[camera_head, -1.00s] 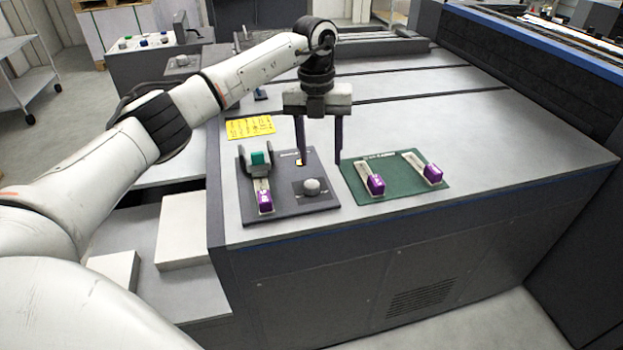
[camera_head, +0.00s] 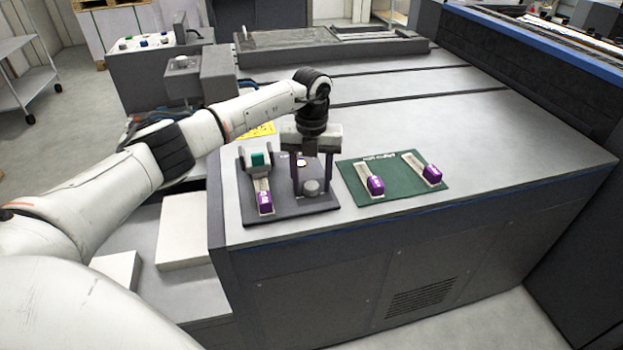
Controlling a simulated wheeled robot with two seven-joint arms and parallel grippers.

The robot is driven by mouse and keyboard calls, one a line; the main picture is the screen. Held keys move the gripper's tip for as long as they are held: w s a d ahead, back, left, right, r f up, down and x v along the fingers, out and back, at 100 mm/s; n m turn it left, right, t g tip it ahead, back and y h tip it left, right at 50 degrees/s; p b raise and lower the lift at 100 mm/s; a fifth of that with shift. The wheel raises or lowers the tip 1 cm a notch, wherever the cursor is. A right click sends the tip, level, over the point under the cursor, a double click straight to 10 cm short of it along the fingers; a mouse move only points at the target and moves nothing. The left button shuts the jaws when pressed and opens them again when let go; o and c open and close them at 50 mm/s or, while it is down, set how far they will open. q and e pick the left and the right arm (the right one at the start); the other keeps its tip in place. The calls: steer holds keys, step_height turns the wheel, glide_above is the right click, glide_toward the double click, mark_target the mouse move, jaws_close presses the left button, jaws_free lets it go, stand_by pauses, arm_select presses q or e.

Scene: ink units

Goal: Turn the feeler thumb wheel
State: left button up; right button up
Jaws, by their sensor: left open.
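The feeler thumb wheel, a small grey round knob (camera_head: 311,187), sits on the right part of the dark panel (camera_head: 290,209) on the machine's top. My left gripper (camera_head: 312,190) points straight down over it. Its two dark fingers are open, one to the left and one to the right of the knob. I cannot tell whether either finger touches it. My right gripper is not in view.
Left of the knob on the panel stand a fork-like holder with a teal block (camera_head: 259,159) and a purple-ended piece (camera_head: 265,202). A green mat (camera_head: 397,189) with two purple-ended pieces lies to the right. A yellow label (camera_head: 262,130) is partly hidden behind my arm.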

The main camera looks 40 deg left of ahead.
mark_target(312, 185)
arm_select(q)
steer(key=c, duration=1.1)
steer(key=shift+o, duration=0.2)
steer(key=m, duration=0.4)
steer(key=o, duration=1.1)
steer(key=shift+c, duration=0.2)
step_height(312, 185, up, 10)
steer(key=shift+r+b, duration=0.25)
steer(key=shift+b, duration=0.1)
